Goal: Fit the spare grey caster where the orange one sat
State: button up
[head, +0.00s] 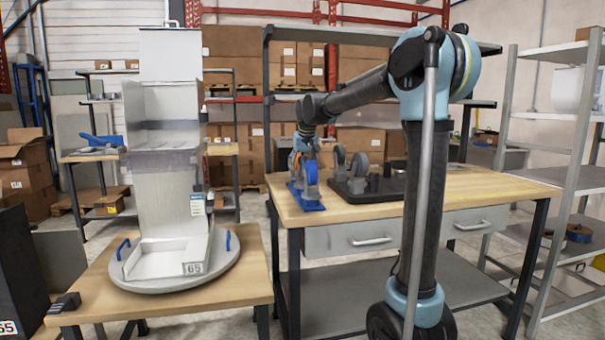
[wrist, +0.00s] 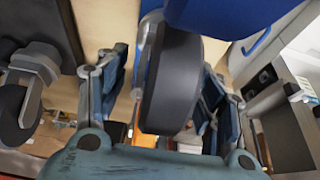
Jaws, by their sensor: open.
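My gripper (wrist: 160,115) is open, with its teal fingers on either side of a dark-treaded caster wheel (wrist: 172,80). The wheel's hub colour is hidden in the wrist view. A blue stand (head: 307,204) is on the workbench below my gripper in the head view; a blue part (wrist: 235,15) also shows beside the wheel in the wrist view. Orange (head: 297,163) shows at the stand, partly hidden by my gripper. Right of it, a dark plate (head: 385,192) carries upright grey casters (head: 360,165). Another grey caster (wrist: 22,95) shows at the wrist view's left.
The workbench (head: 480,188) has bare wood at its right end and drawers below. At left, a tall white dispenser (head: 170,190) stands on a round grey base on a separate table, with a small black block (head: 64,303). Shelving (head: 555,150) stands at right.

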jog(key=shift+w+f, duration=0.15)
jog(key=shift+f, duration=0.2)
jog(key=c, duration=1.4)
jog(key=v, duration=1.6)
jog(key=shift+r, duration=0.25)
grip_shut()
